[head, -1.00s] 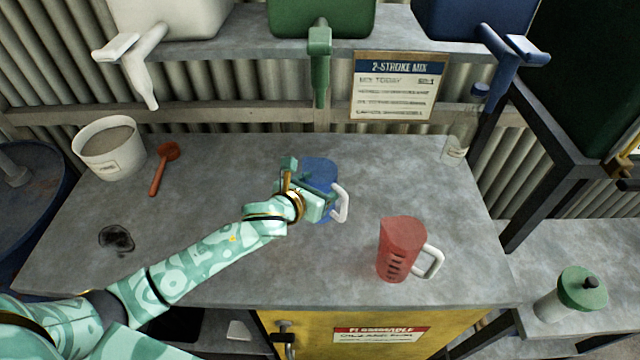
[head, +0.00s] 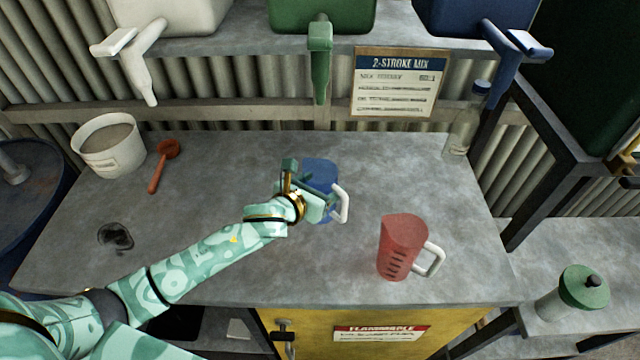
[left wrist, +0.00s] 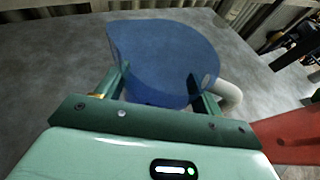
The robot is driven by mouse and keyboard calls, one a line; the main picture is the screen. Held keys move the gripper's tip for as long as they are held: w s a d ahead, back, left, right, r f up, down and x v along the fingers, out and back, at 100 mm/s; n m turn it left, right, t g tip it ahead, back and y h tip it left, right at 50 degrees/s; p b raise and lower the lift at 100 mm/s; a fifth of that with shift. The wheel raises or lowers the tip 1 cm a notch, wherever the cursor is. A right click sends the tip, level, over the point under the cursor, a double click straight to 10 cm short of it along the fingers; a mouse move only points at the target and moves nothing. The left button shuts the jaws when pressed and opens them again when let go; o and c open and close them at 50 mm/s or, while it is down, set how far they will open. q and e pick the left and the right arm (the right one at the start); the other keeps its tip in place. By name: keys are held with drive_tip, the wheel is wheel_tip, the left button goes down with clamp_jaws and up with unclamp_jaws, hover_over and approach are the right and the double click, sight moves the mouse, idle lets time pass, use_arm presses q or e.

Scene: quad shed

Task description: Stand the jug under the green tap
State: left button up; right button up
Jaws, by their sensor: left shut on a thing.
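A translucent blue jug (head: 322,172) with a white handle (head: 341,203) stands upright, as far as I can tell on the bench. My left gripper (head: 308,192) is shut on it, hiding part of its body. In the left wrist view the jug (left wrist: 165,55) sits between the two green fingers, its handle to the right. The green tap (head: 320,65) hangs from the green tank, above and behind the jug in the picture. A red jug (head: 402,248) with a white handle stands apart, nearer the front right. My right gripper is out of view.
A white tap (head: 145,65) and a blue tap (head: 503,65) flank the green one. A clear bottle (head: 460,135) stands back right. The bench behind the jug is clear.

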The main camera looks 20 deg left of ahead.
use_arm(q)
drive_tip(key=o, duration=1)
drive_tip(key=shift+o, duration=0.4)
drive_tip(key=shift+s, duration=0.1)
drive_tip(key=p+v, duration=0.3)
drive_tip(key=v, duration=1.3)
